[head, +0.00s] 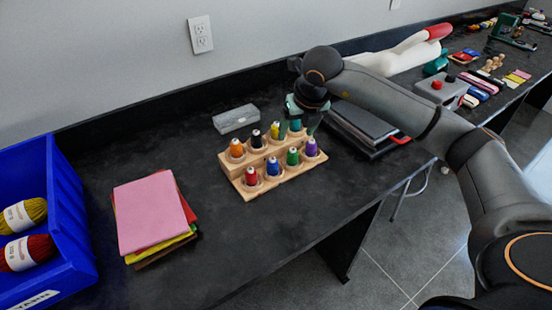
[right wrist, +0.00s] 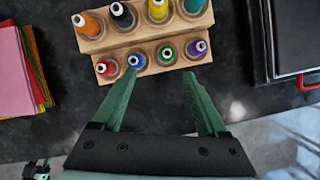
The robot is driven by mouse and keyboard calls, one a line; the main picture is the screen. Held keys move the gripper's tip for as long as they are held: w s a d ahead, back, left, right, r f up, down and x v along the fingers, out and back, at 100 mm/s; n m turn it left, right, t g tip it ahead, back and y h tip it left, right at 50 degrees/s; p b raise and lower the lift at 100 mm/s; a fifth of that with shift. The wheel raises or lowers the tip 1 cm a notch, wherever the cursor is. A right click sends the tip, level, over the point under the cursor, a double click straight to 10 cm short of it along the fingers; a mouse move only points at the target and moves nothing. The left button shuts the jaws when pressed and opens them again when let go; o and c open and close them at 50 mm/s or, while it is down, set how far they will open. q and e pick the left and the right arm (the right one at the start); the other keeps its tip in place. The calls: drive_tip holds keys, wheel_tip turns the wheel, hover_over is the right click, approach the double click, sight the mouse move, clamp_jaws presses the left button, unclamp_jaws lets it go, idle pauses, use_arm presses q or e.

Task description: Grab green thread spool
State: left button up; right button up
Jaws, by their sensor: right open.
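The green thread spool (head: 292,157) stands upright in the front row of a wooden spool rack (head: 281,181), between the blue spool (head: 272,166) and the purple spool (head: 311,147). In the right wrist view the green spool (right wrist: 167,53) sits ahead of my fingers, a little right of centre. My right gripper (head: 305,122) is above the rack's back right part in the head view. Its two green fingers (right wrist: 157,88) are spread and empty, with the rack beyond their tips.
Red, orange, black, yellow and teal spools fill other rack holes. A grey box (head: 236,119) lies behind the rack. Dark flat cases (head: 362,126) lie to the right. Folded felt sheets (head: 151,212) and a blue yarn bin (head: 75,225) are left. Bare black table lies in front.

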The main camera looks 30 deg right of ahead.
sight(293, 150)
drive_tip(key=x, duration=0.4)
drive_tip(key=d+x, duration=0.1)
drive_tip(key=x, duration=0.2)
drive_tip(key=shift+r, duration=0.1)
drive_tip(key=shift+p+x, duration=0.35)
drive_tip(key=shift+x, duration=2.3)
drive_tip(key=shift+s+d, duration=0.2)
drive_tip(key=shift+d, duration=0.05)
clamp_jaws()
